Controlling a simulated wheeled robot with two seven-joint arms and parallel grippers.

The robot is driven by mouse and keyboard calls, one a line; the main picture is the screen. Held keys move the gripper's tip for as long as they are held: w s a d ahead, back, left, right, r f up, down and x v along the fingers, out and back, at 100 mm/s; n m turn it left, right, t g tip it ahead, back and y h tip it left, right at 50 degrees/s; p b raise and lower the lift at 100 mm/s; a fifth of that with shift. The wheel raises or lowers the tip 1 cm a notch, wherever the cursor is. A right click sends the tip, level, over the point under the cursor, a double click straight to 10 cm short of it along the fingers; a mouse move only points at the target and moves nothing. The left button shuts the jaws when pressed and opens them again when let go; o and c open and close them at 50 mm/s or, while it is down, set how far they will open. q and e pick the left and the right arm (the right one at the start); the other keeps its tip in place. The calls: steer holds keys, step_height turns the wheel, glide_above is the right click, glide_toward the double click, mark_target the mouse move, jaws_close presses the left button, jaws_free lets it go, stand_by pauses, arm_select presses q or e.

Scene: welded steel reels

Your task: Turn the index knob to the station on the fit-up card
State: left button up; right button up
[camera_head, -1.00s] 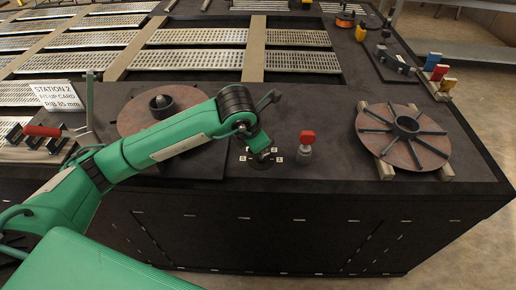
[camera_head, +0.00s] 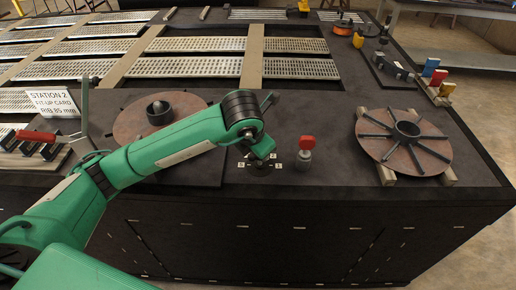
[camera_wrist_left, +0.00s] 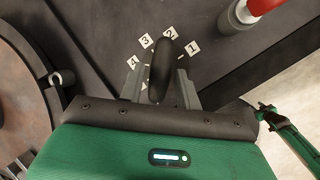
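The fit-up card (camera_head: 52,102) at the left of the bench reads "STATION 2", "RIB 85 mm". The index knob (camera_wrist_left: 162,70) is a black bar handle on a dial with white number tags. In the left wrist view its far end points close to tag 2 (camera_wrist_left: 170,33); tags 3 (camera_wrist_left: 145,41) and 1 (camera_wrist_left: 193,46) flank it. My left gripper (camera_wrist_left: 160,75) straddles the knob, one finger on each side with visible gaps. In the head view my left gripper (camera_head: 260,163) is down at the dial and hides much of it. My right gripper is not clear.
A red-topped post (camera_head: 306,150) stands just right of the dial. A ribbed reel disc (camera_head: 404,140) lies on wooden blocks at right; another disc (camera_head: 135,122) lies behind my left arm. The bench front edge is close. A green arm (camera_wrist_left: 290,135), seemingly mine, shows beyond it.

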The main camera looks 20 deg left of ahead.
arm_select(q)
steer(key=shift+o, duration=0.6)
steer(key=shift+s+r, duration=0.1)
steer(key=shift+r, duration=0.2)
steer(key=p+v, duration=0.6)
steer(key=v, duration=0.7)
arm_select(e)
steer(key=s+r, duration=0.3)
steer(key=s, duration=0.2)
steer(key=shift+s+d+r, duration=0.25)
steer(key=shift+d, duration=0.1)
